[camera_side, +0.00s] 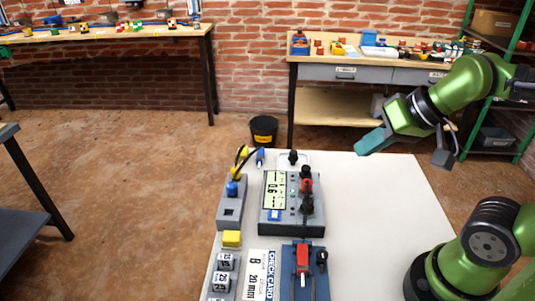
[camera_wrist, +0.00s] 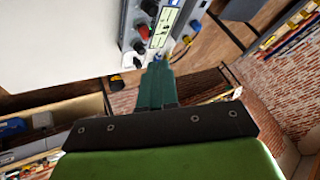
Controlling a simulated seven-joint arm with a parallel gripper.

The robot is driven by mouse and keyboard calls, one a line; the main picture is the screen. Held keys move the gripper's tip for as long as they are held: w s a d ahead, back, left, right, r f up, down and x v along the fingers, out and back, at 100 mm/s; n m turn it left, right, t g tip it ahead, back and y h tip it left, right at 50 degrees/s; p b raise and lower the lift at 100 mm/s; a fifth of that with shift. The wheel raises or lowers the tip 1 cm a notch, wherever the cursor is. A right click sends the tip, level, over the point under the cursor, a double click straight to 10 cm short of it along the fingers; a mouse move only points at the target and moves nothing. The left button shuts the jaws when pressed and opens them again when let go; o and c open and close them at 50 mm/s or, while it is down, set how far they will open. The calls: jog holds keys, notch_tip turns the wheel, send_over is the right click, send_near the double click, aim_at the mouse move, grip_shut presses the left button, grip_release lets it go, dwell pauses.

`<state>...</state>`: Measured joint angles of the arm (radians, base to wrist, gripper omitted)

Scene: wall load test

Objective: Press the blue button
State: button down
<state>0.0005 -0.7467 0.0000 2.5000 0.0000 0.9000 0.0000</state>
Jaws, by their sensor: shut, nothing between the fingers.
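The grey meter box (camera_side: 292,225) stands on the white table and has a lit display (camera_side: 275,190). A small blue button (camera_side: 275,214) sits on its face just below the display.
Red and black plugs (camera_side: 306,188) stand up on the meter's right side. A grey block with a blue plug (camera_side: 233,188) and yellow lead is to its left, with a yellow block (camera_side: 231,239) below. The white table (camera_side: 385,215) is clear right of the meter.

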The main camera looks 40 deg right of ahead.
jog(key=m+g+y, duration=0.2)
jog(key=m+y, duration=0.4)
jog(key=m, duration=0.6)
send_over(279, 214)
notch_tip(279, 214, down, 9)
jog(key=shift+f, duration=4.4)
jog(key=shift+f, duration=0.1)
jog(key=shift+f, duration=0.3)
